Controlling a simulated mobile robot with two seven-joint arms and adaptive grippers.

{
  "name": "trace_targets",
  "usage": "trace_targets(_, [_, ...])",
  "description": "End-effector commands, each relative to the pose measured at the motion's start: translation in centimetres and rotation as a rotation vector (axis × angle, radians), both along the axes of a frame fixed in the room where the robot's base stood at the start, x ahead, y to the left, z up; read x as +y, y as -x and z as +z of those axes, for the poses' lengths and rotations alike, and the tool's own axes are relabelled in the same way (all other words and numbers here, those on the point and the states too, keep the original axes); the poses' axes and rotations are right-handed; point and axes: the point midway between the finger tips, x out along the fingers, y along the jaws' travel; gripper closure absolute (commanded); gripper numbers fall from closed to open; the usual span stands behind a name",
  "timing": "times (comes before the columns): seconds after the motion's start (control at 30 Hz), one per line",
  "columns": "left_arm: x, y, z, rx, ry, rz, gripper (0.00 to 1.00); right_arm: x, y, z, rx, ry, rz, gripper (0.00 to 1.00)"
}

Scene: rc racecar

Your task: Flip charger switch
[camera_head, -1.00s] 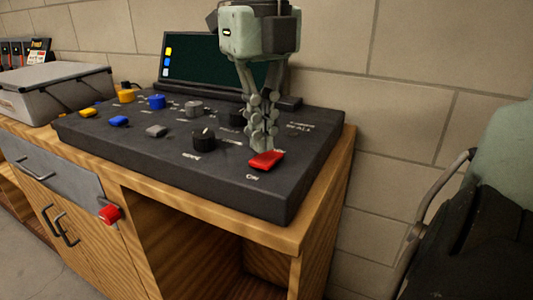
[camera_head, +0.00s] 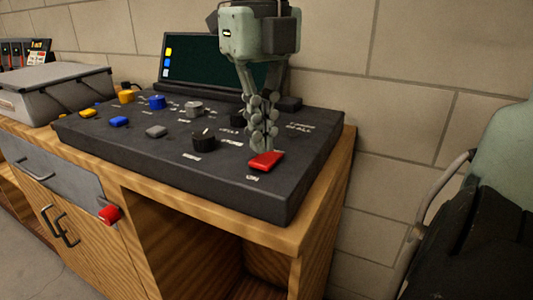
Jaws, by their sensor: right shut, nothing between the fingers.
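The charger (camera_head: 180,165) is a dark panel with a screen (camera_head: 190,62) at its back, on a wooden cabinet. Its red switch (camera_head: 266,161) sits near the front right corner, above a white label that reads "ON" or similar. My right gripper (camera_head: 265,147) points down just behind and above the red switch, with its fingers shut and empty. The fingertips are at the switch's back edge; I cannot tell if they touch it. They hide a little of the panel behind. My left gripper is not in view.
Several knobs and buttons, including a black knob (camera_head: 204,140), a blue knob (camera_head: 157,102) and a yellow knob (camera_head: 127,97), stand on the panel. A grey case (camera_head: 60,92) is at the left. A red object (camera_head: 110,214) is on the cabinet front. A block wall stands behind.

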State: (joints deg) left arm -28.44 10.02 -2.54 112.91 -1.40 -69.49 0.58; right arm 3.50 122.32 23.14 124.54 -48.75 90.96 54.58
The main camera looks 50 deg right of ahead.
Motion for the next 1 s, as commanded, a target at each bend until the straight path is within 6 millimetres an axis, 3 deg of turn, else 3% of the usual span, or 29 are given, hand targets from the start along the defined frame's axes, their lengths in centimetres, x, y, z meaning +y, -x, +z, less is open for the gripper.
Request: trace_targets(1.0, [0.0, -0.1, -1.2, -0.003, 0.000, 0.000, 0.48, 0.0, 0.0, -1.4, 0.000, 0.000, 0.000, 1.00])
